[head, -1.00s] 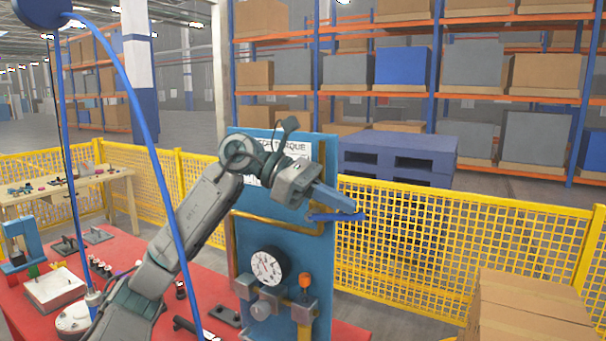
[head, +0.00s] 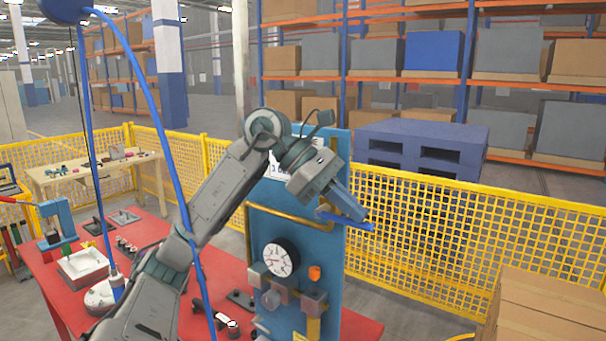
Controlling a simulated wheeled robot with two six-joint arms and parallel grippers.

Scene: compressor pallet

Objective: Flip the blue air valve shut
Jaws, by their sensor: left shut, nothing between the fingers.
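The blue panel (head: 255,222) stands upright on the red table, with a brass pipe running across it. The blue air valve's lever (head: 362,226) sits at the panel's right edge and slants down to the right in the head view. My left gripper (head: 357,213) is shut and empty, its blue-grey fingers pointing down to the right. Its fingertips overlap the lever in the picture; whether they touch it I cannot tell. The valve's body and part of the lever are hidden behind the gripper. My right gripper is not in view.
Small parts lie on the red table (head: 205,275). A yellow mesh fence (head: 430,225) runs behind. Cardboard boxes (head: 550,310) stand at the lower right.

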